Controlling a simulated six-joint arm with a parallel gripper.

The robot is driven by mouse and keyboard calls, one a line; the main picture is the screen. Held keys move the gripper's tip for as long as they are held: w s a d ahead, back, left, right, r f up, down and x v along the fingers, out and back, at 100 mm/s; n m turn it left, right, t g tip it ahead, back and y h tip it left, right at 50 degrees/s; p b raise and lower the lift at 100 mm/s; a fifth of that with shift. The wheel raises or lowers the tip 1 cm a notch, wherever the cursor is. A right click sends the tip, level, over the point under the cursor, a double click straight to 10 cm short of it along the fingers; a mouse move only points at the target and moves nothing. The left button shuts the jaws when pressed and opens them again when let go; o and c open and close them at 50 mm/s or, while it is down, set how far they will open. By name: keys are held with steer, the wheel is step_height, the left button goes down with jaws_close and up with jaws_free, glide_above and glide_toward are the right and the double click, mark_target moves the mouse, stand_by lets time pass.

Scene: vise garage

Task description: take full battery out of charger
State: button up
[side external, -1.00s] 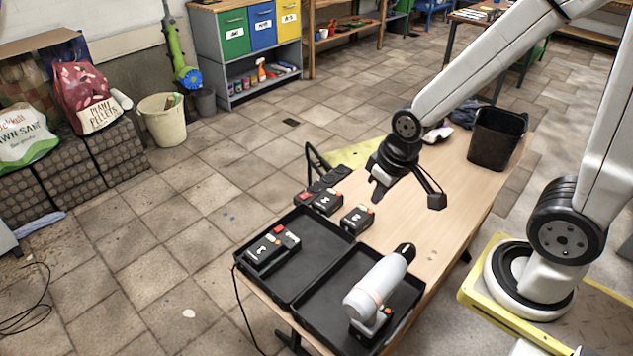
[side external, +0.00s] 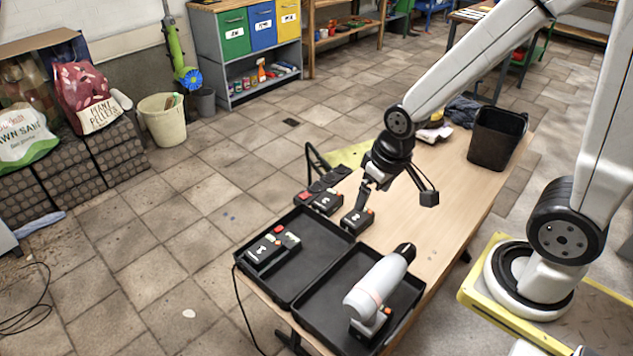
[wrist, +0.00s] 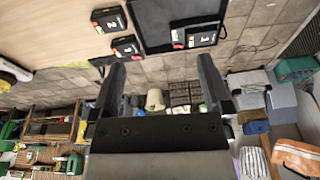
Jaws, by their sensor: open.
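Two dark battery-like blocks with orange-red tabs and white markings, one at the left (side external: 326,202) and one at the right (side external: 357,220), stand at the table's far left edge. They also show in the wrist view, one marked 2 (wrist: 108,20) and one below it (wrist: 125,47). A similar block with red and orange parts (side external: 272,248) lies in the left black tray. I cannot tell for certain which unit is the charger or which battery is full. My gripper (side external: 366,190) is open and empty, fingers pointing down just above the right block, apparently apart from it.
The left black tray (side external: 311,231) and right black tray (side external: 309,300) fill the table's near end. A grey-white tool (side external: 378,283) stands in the right one. A black bin (side external: 497,137) and cloths (side external: 460,112) are at the far end. The table's middle (side external: 440,215) is clear.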

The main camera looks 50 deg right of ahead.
steer(key=w+f+m+g+y, duration=0.2)
steer(key=w+f+m, duration=0.25)
steer(key=w, duration=0.35)
steer(key=m+y, duration=1)
steer(key=m, duration=0.2)
glide_toward(264, 247)
steer(key=shift+g, duration=0.4)
steer(key=shift+w+f+m+y, duration=0.2)
steer(key=shift+f+m+y, duration=0.25)
steer(key=shift+f+y, duration=0.3)
steer(key=shift+x, duration=1.3)
steer(key=shift+a, duration=0.1)
steer(key=shift+x, duration=2.55)
